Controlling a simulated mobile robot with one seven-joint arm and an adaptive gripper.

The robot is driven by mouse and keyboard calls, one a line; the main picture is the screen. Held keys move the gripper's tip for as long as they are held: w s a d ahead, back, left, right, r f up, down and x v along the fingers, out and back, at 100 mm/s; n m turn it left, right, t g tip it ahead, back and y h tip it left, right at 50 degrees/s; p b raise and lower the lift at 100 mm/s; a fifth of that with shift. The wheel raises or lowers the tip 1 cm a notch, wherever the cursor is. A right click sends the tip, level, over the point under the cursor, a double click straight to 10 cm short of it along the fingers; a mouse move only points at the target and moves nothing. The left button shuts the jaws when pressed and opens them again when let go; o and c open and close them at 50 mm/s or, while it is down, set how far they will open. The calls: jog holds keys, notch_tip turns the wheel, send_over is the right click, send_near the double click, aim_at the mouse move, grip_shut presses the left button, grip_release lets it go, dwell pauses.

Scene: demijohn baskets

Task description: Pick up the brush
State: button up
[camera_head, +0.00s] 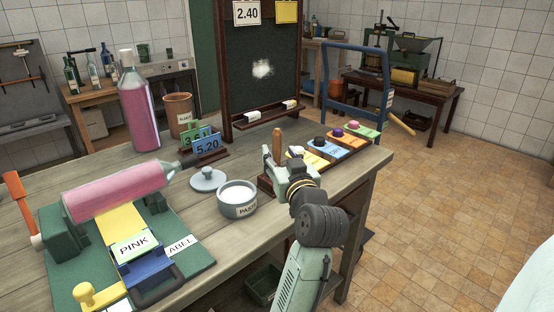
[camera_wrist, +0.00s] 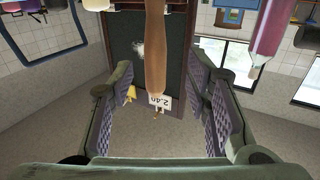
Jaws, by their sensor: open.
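The brush (camera_head: 277,139) shows as a brown wooden handle standing upright near the table's right part. Its lower end is hidden behind my gripper (camera_head: 273,167) in the head view. A dark wooden block (camera_head: 265,187) stands at that place; I cannot tell whether the brush stands in it. In the wrist view the handle (camera_wrist: 155,45) reaches in from the top, between the two padded fingers of my gripper (camera_wrist: 165,95). The fingers are open, with a gap on both sides of the handle. No contact shows.
A white paste pot (camera_head: 238,205) and its grey lid (camera_head: 207,180) stand left of my gripper. Price signs (camera_head: 207,145) and a chalkboard (camera_head: 262,70) stand behind. Coloured stamps on a rack (camera_head: 335,146) lie to the right. A pink bottle lies on the green cradle (camera_head: 60,232) at left.

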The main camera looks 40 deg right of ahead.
aim_at(279, 147)
jog(key=x, duration=0.1)
jog(key=p+x, duration=0.1)
jog(key=x, duration=0.2)
jog(key=shift+s+d+r+p, duration=0.2)
jog(key=shift+r+p, duration=0.1)
jog(key=shift+p, duration=0.1)
jog(key=shift+w+d+f, duration=0.15)
jog(key=shift+w+d, duration=0.05)
jog(key=shift+w, duration=0.3)
jog(key=shift+c, duration=0.5)
grip_shut()
